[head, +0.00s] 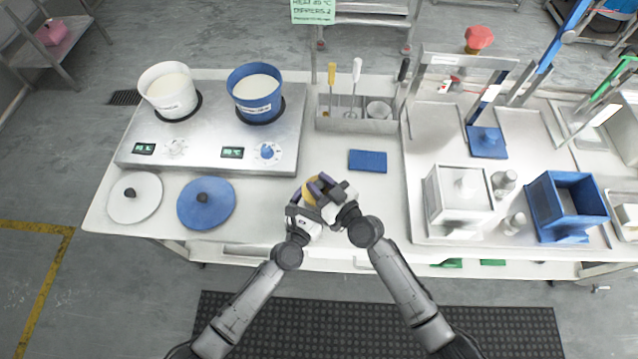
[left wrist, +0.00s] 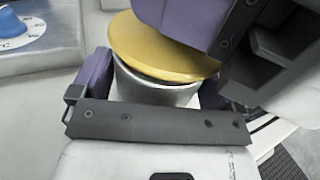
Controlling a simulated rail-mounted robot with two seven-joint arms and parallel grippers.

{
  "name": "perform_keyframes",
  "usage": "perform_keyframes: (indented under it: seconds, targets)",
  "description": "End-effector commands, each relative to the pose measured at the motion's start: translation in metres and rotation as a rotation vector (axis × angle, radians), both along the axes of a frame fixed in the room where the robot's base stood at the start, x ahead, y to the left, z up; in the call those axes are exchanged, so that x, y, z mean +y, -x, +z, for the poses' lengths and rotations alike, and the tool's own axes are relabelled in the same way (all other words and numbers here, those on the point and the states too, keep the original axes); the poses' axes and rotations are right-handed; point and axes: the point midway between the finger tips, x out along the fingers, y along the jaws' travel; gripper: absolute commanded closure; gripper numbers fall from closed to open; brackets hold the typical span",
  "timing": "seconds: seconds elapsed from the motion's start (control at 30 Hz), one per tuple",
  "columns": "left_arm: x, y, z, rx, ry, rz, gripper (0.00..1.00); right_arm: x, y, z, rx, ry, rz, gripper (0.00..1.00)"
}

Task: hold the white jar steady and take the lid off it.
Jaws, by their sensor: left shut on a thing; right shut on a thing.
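The white jar (left wrist: 155,92) is between the fingers of my left gripper (head: 304,196), which is shut on it at the table's front edge. In the left wrist view, one purple finger of this gripper presses the jar's left side. The round yellow lid (left wrist: 150,50) is over the jar's mouth and also shows in the head view (head: 310,190). A dark line shows between lid and rim; I cannot tell if the lid is raised. My right gripper (head: 322,186) is shut on the lid from above. Both grippers mostly hide the jar in the head view.
A blue pad (head: 368,161) lies behind the grippers. A hot plate (head: 215,150) with a white pot (head: 165,105) and a blue pot (head: 256,100) stands left. A white lid (head: 120,205) and a blue lid (head: 205,215) lie before it. A tray with containers (head: 425,225) is at right.

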Motion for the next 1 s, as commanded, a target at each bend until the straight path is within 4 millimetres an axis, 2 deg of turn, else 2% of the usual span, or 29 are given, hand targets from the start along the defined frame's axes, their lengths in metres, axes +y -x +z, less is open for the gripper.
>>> perform_keyframes:
  seconds: [0.03,0.1,0.63,1.0]
  targets:
    - [0.001,0.002,-0.004,0.005,-0.009,-0.001,0.49,0.002,-0.001,0.008,-0.006,-0.012,0.001,0.97]
    - [0.001,0.002,-0.005,0.006,-0.011,-0.001,0.49,0.002,-0.001,0.01,-0.008,-0.012,0.001,0.97]
    - [0.0,0.004,-0.009,0.012,-0.019,-0.006,0.49,0.004,-0.002,0.019,-0.012,-0.026,0.001,0.97]
    - [-0.002,0.005,-0.009,0.013,-0.017,-0.011,0.49,0.004,-0.001,0.053,-0.012,-0.024,0.002,0.97]
